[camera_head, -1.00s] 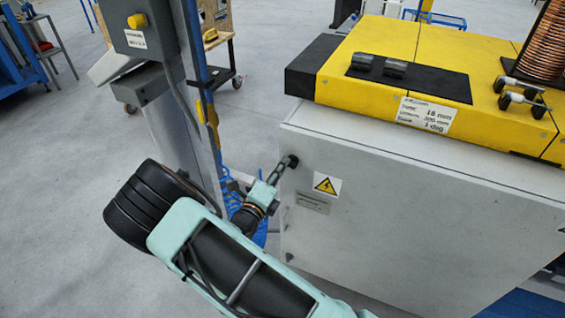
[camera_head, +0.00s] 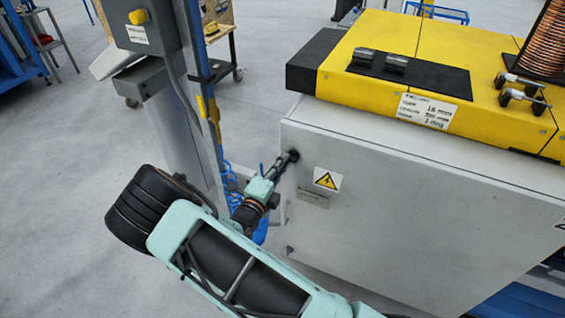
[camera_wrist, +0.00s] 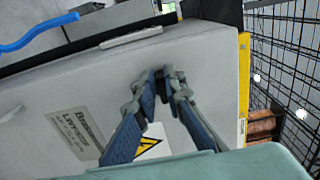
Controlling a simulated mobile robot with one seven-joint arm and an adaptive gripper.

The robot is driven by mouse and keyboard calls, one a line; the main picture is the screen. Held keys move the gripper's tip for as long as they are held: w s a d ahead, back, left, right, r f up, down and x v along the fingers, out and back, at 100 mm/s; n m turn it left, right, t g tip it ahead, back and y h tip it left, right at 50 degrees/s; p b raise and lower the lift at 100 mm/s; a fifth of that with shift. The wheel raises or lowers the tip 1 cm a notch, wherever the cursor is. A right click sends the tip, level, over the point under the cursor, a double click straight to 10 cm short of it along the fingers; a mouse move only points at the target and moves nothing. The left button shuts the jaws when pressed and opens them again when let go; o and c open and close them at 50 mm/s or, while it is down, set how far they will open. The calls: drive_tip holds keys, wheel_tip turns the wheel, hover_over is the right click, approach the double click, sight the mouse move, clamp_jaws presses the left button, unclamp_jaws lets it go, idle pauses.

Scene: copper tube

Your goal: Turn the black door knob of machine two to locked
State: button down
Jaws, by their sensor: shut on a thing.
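The grey cabinet door (camera_head: 400,215) sits under the yellow machine top. The black knob (camera_head: 294,155) is near the door's upper left corner, mostly hidden by my gripper. My gripper (camera_head: 286,161) reaches it from the lower left, with its fingertips at the knob. In the wrist view, both fingers of my gripper (camera_wrist: 165,82) converge against the grey door and are shut on the knob, which is hardly visible between the tips. The knob's angle and any lock marking cannot be read.
A yellow warning triangle (camera_head: 327,179) and a small nameplate (camera_head: 312,197) are right of the knob. The yellow top (camera_head: 380,35) overhangs the door. A grey post (camera_head: 180,125) stands close left of my arm. Open floor (camera_head: 60,190) lies further left.

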drive_tip(key=c, duration=2)
unclamp_jaws()
drive_tip(key=shift+s, duration=0.1)
drive_tip(key=v, duration=1.2)
